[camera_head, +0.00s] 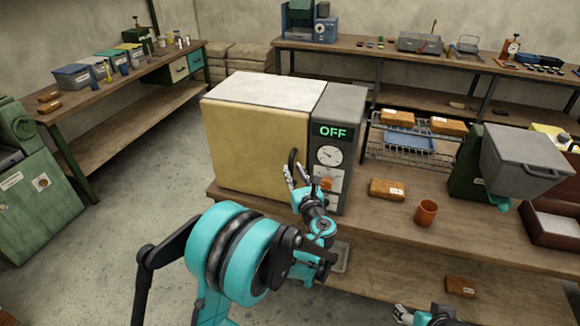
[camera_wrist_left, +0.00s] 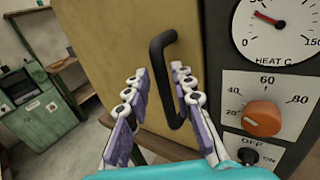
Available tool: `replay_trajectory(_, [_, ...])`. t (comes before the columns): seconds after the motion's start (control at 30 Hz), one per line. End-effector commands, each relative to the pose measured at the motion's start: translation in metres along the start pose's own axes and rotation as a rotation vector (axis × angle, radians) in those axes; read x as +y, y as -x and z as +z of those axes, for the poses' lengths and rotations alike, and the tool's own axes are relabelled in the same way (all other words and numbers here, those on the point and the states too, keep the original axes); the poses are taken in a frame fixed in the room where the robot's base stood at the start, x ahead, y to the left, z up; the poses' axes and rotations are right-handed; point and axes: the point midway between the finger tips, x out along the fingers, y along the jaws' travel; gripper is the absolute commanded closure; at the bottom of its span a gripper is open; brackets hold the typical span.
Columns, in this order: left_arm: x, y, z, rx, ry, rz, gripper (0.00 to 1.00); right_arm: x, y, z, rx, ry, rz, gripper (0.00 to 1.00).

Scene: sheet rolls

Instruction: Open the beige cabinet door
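The beige cabinet (camera_head: 256,140) stands on the wooden bench with its door closed. Its black handle (camera_head: 292,166) is at the door's right edge. In the left wrist view the handle (camera_wrist_left: 158,62) is a dark upright loop on the beige door (camera_wrist_left: 108,50). My left gripper (camera_head: 297,176) is at the handle's lower part; in the left wrist view its two fingers (camera_wrist_left: 162,85) are spread, with the handle between them. I cannot tell whether either finger touches it. My right gripper (camera_head: 402,312) is low at the bottom edge, only partly in view.
The grey control panel (camera_head: 345,107) right of the door reads OFF and carries a dial and an orange knob (camera_wrist_left: 264,118). Floor left of the cabinet is clear.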

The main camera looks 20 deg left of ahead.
Motion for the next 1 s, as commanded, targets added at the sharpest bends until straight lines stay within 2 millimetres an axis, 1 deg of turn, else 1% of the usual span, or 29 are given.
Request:
replay_trajectory(0.03, [0.002, -0.009, -0.002, 0.000, 0.001, 0.004, 0.76, 0.000, -0.003, 0.002, 0.000, 0.000, 0.000, 0.41])
replay_trajectory(0.2, [0.001, -0.029, -0.001, 0.001, 0.002, 0.002, 0.76, 0.000, -0.006, 0.004, 0.000, 0.000, 0.000, 0.41])
replay_trajectory(0.33, [0.000, -0.035, 0.000, 0.001, 0.002, 0.000, 0.76, 0.000, -0.006, 0.004, 0.000, 0.000, 0.000, 0.41])
replay_trajectory(0.57, [0.000, -0.035, 0.000, 0.001, 0.003, 0.000, 0.76, 0.000, -0.006, 0.004, 0.000, 0.000, 0.000, 0.41])
replay_trajectory(0.6, [0.000, -0.035, 0.000, 0.001, 0.003, 0.000, 0.87, 0.000, -0.006, 0.004, 0.000, 0.000, 0.000, 0.41])
replay_trajectory(0.63, [0.000, -0.035, 0.000, 0.001, 0.003, 0.000, 0.95, 0.000, -0.006, 0.004, 0.000, 0.000, 0.000, 0.41])
replay_trajectory(0.67, [0.000, -0.035, 0.000, 0.001, 0.003, 0.000, 1.00, 0.000, -0.006, 0.004, 0.000, 0.000, 0.000, 0.41])
replay_trajectory(1.0, [0.001, -0.035, 0.000, 0.001, 0.003, 0.000, 1.00, 0.000, -0.006, 0.004, 0.000, 0.000, 0.000, 0.41])
